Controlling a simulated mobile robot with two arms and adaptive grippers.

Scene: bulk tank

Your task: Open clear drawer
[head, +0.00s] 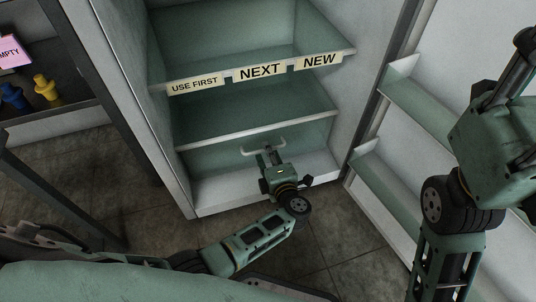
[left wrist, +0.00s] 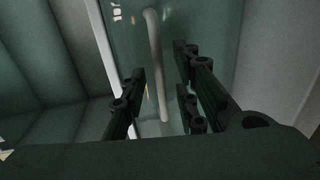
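The clear drawer (head: 222,162) is the greenish see-through front at the bottom of the open fridge, below the lowest shelf. It looks shut. Its pale bar handle (head: 248,152) shows in the head view, partly hidden by my left gripper (head: 269,152). In the left wrist view the handle (left wrist: 155,55) runs between the fingers of my left gripper (left wrist: 163,98), with a gap on each side. That gripper is open and holds nothing. My right gripper (head: 522,45) is raised at the right edge, far from the drawer; its fingers are not clear.
Shelves above carry labels USE FIRST (head: 194,84), NEXT (head: 259,72) and NEW (head: 318,62). The open fridge door with green bins (head: 418,108) stands on the right. A dark rack with yellow (head: 46,88) and blue (head: 12,96) items is at left. Tiled floor (head: 130,190) lies in front.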

